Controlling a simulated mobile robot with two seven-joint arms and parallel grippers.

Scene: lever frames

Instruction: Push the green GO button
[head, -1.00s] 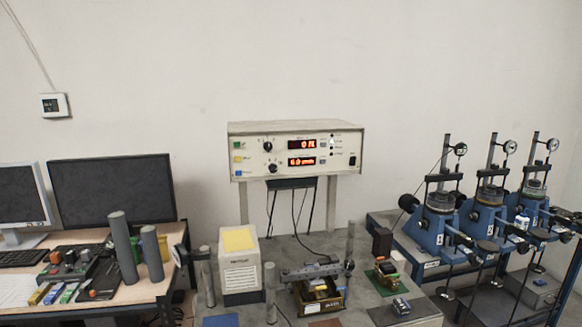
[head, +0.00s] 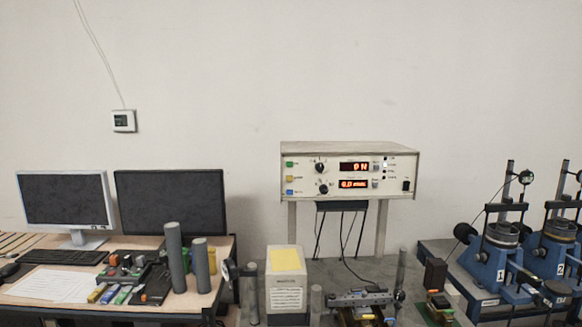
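A pale control box (head: 350,150) stands on two legs against the wall, right of centre in the head view. A small green button (head: 290,164) sits at the upper left of its front panel. A yellow button (head: 290,179) and a blue button (head: 290,192) are below it. Their labels are too small to read. The panel also has two black knobs and two lit red displays (head: 354,167). Nothing covers the green button. Neither of my grippers is in view.
A desk at left holds two monitors (head: 170,203), a keyboard and grey cylinders (head: 175,258). Blue lever machines (head: 490,262) stand at right.

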